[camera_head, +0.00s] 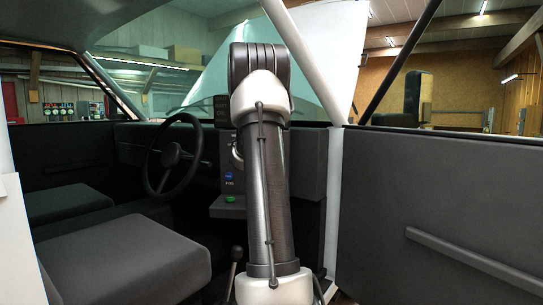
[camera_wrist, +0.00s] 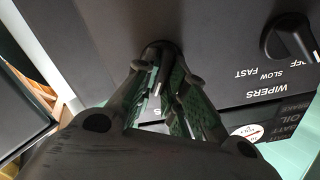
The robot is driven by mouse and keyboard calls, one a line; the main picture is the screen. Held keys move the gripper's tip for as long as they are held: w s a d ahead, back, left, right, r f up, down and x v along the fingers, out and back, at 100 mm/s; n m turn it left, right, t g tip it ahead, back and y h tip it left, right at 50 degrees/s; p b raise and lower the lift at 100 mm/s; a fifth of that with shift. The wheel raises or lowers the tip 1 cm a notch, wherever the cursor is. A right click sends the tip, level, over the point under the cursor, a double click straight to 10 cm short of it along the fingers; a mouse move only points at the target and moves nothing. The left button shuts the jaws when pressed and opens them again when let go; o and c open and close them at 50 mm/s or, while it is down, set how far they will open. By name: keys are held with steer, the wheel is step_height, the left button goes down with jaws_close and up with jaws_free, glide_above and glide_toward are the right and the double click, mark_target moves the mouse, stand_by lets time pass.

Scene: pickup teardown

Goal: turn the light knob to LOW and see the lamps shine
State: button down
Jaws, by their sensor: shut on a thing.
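In the wrist view my gripper (camera_wrist: 163,72) is closed on a small dark knob (camera_wrist: 160,47) on the dash panel, a finger on each side. The knob has a pale pointer mark. Its label is hidden by my fingers, so I cannot read its setting; it appears to be the light knob. In the head view my own arm hides my gripper and the knob. No lamps of the truck are in sight, so I cannot tell whether they shine.
A second knob (camera_wrist: 284,38), marked WIPERS, OFF, SLOW and FAST, sits to the right in the wrist view, its lettering upside down. The steering wheel (camera_head: 149,165) and seat (camera_head: 120,262) are left of my arm. The open door (camera_head: 430,205) stands right.

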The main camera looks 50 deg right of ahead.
steer(key=shift+m, duration=0.9)
steer(key=c, duration=1.5)
jaws_free()
steer(key=v, duration=1.2)
steer(key=shift+f, duration=0.1)
